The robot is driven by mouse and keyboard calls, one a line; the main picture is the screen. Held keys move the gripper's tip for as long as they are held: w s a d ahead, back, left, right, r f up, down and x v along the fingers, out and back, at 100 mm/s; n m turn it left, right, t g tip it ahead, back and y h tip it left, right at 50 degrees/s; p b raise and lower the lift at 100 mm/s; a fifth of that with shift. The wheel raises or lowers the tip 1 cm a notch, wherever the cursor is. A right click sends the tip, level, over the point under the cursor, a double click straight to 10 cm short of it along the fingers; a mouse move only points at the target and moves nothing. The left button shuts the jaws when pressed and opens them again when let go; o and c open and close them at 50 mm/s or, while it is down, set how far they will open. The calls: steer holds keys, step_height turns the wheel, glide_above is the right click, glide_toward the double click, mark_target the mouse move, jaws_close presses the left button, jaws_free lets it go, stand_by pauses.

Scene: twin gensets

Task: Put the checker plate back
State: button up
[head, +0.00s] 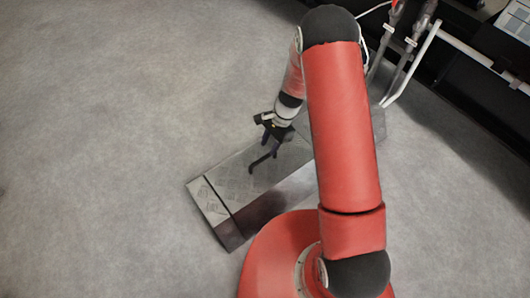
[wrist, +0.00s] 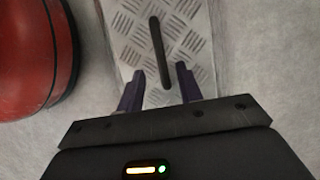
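The grey checker plate (head: 236,181) lies on top of a long low metal box on the floor, and its raised tread pattern shows in the wrist view (wrist: 196,48). A dark bar handle (head: 262,160) stands up from the plate. In the wrist view the handle (wrist: 157,50) runs lengthwise, its near end between the two fingertips in the picture. My gripper (head: 275,133) is above the plate, close to the handle. Its purple fingers (wrist: 159,70) are spread and hold nothing. Whether they are level with the handle is unclear. My arm hides the box's right part.
The metal box (head: 273,203) has a dark seam near its left end, with a lighter strip (head: 208,200) beyond it. White pipes (head: 412,68) and dark equipment (head: 470,90) stand at the upper right. The grey floor (head: 100,150) on the left is clear.

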steer(key=s+d+r+n+t+h, duration=0.1)
steer(key=s+d+r+n+t, duration=0.15)
steer(key=r, duration=1.15)
steer(key=s+d+r+n+t, duration=0.1)
steer(key=s+d+r+n, duration=0.2)
steer(key=r, duration=1.1)
steer(key=s+d+r+n+t+h, duration=0.1)
steer(key=s+d+r+n+t, duration=0.1)
steer(key=s+r, duration=0.3)
steer(key=s+d+r+n+t+h, duration=0.1)
steer(key=s+r, duration=0.4)
steer(key=s, duration=0.6)
steer(key=d+n+t, duration=0.1)
steer(key=d+n, duration=0.1)
steer(key=shift+s+d+n+h, duration=0.2)
steer(key=shift+d+n+h, duration=0.1)
steer(key=shift+d+n, duration=0.05)
steer(key=shift+r+t, duration=0.15)
steer(key=shift+t, duration=0.1)
step_height(320, 180, up, 6)
steer(key=p, duration=0.6)
